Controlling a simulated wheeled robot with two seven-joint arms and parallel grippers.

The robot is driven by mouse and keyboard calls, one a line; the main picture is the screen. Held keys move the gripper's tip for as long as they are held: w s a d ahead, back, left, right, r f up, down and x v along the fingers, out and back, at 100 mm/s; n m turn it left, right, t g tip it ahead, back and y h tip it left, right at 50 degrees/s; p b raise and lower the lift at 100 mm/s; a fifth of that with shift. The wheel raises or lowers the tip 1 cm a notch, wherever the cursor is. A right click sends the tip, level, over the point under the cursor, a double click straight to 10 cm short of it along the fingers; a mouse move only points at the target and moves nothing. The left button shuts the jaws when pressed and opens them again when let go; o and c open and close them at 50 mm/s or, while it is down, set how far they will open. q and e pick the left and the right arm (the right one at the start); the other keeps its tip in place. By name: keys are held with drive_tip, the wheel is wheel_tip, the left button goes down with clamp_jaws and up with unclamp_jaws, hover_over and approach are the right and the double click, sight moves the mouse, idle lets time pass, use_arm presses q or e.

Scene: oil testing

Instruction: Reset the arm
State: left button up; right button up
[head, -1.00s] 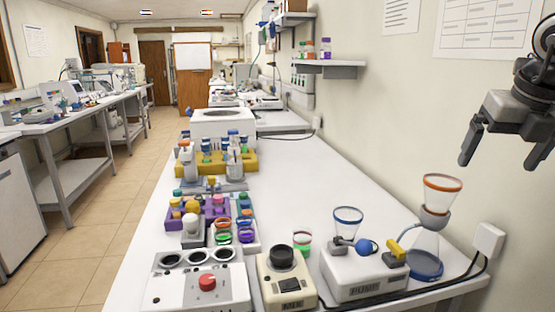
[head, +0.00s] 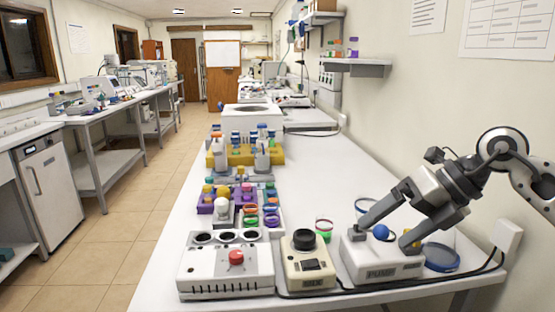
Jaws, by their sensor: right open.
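My right gripper (head: 388,236) is low over the white pump box (head: 384,268) at the right front of the bench. My left gripper is not in view.
A cream mixer (head: 307,269) and a white box with round wells (head: 226,276) stand along the front. Racks of coloured vials and a yellow rack (head: 217,158) are behind. A wall shelf (head: 354,67) overhangs at right. The bench middle right is clear.

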drive_tip(key=s+a+f+m+t+y, duration=0.1)
drive_tip(key=s+a+f+m+y, duration=0.15)
drive_tip(key=a+y, duration=0.4)
drive_tip(key=s+a+f+m+t+y, duration=0.1)
drive_tip(key=s+a+m+y, duration=0.2)
drive_tip(key=a+y, duration=0.35)
drive_tip(key=s+d+f+m+t+h, duration=0.1)
drive_tip(key=d+f+m+t+h, duration=0.1)
drive_tip(key=f+m+t+h, duration=0.7)
drive_tip(key=d+f+m+t+h, duration=0.25)
drive_tip(key=f+m+h, duration=0.2)
drive_tip(key=m, duration=0.95)
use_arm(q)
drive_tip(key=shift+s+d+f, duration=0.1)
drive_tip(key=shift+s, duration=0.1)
use_arm(e)
drive_tip(key=s+d+f+m+g+h, duration=0.1)
drive_tip(key=s+f+m+g+h, duration=0.1)
drive_tip(key=s+f, duration=0.4)
drive_tip(key=s+d+f+m+g+h, duration=0.1)
drive_tip(key=s+f+m+g+h, duration=0.1)
drive_tip(key=s+f+m+g, duration=0.2)
drive_tip(key=s+f+m, duration=0.1)
drive_tip(key=s+f, duration=0.2)
drive_tip(key=f, duration=0.3)
drive_tip(key=shift+s+d+f, duration=0.15)
drive_tip(key=shift+d, duration=0.15)
